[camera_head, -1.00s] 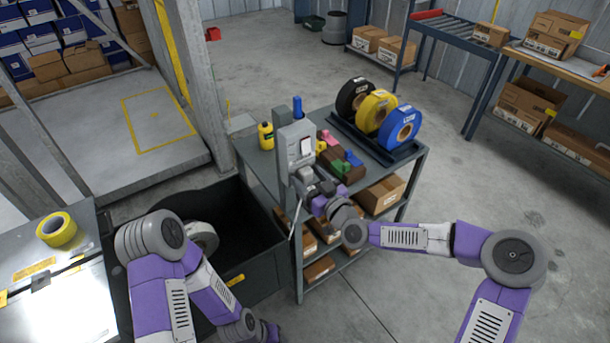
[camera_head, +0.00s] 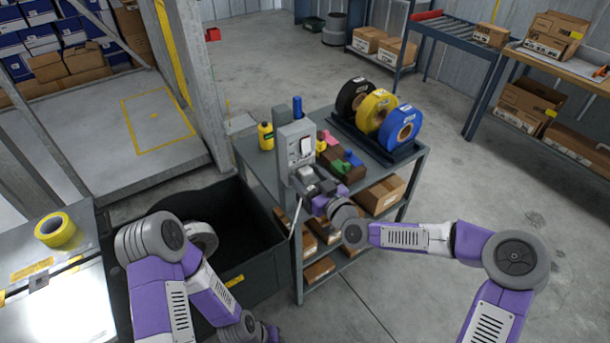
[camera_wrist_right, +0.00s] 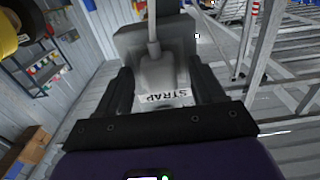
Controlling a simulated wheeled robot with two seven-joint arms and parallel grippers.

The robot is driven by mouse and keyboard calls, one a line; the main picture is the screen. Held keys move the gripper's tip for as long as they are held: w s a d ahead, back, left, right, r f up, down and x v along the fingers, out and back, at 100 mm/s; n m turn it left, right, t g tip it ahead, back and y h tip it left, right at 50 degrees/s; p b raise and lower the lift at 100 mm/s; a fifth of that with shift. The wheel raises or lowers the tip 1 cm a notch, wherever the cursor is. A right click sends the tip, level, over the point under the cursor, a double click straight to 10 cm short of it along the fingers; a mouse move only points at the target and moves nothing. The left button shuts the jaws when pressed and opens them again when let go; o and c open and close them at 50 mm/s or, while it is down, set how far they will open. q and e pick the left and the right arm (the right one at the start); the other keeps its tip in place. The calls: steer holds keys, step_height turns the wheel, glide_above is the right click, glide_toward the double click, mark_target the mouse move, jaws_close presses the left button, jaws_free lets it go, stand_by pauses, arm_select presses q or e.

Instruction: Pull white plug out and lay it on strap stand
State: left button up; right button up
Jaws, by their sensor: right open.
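My right gripper (camera_head: 306,174) is at the front of a grey upright box (camera_head: 295,140) on the cart. In the right wrist view its two dark fingers (camera_wrist_right: 163,92) are apart, one on each side of a pale plug-like piece (camera_wrist_right: 158,72) with a cord running up from it. I cannot tell whether they touch it. A white label reading STRAP (camera_wrist_right: 168,97) shows between the fingers. A white piece (camera_head: 306,146) shows on the box face. Black, yellow and blue rolls stand in a dark rack (camera_head: 375,145), perhaps the strap stand. My left gripper (camera_head: 270,333) is partly cut off at the bottom edge.
A brown block with coloured pieces (camera_head: 345,170) and a yellow bottle (camera_head: 265,136) share the cart top (camera_head: 250,158). A dark bin (camera_head: 265,260) stands left of the cart. Yellow tape (camera_head: 56,230) lies on a bench at left. Floor on the right is open.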

steer(key=shift+c, duration=0.5)
jaws_close()
steer(key=shift+s+d, duration=0.1)
steer(key=shift+b+v, duration=0.6)
steer(key=shift+v, duration=2.3)
